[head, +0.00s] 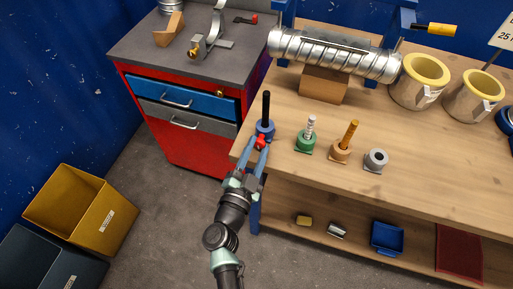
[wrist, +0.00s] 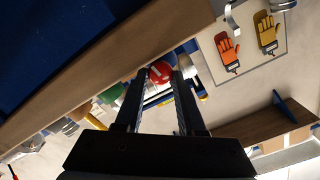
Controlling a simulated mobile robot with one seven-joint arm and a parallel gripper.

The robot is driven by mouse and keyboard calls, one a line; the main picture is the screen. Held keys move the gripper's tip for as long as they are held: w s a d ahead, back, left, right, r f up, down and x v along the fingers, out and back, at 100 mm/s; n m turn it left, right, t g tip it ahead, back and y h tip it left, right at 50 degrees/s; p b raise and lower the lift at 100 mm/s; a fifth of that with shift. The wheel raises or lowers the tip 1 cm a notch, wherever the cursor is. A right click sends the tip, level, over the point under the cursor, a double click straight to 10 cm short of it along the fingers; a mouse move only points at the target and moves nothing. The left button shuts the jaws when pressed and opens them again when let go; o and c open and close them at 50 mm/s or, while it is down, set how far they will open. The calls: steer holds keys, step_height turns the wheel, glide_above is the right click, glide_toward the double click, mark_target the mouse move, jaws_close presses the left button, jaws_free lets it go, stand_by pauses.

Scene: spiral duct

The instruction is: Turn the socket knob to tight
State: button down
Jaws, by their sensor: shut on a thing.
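The blue socket (head: 266,130) stands near the front left corner of the workbench, with a black rod upright in it. A red knob (head: 261,143) is on its front side. My gripper (head: 260,147) reaches up from the front and is shut on the red knob. In the wrist view the knob (wrist: 161,71) shows as a red disc with a pale line, between the two fingertips (wrist: 159,77). The fingers hide the knob's sides. I cannot tell how tight the knob is.
A green socket (head: 306,143), an orange one (head: 340,151) and a grey one (head: 376,160) stand in a row to the right. The spiral duct (head: 335,57) lies behind on a wooden block (head: 323,86). A red drawer cabinet (head: 190,150) stands to the left.

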stand_by(0.3)
steer(key=c, duration=0.5)
jaws_free()
steer(key=shift+f, duration=0.1)
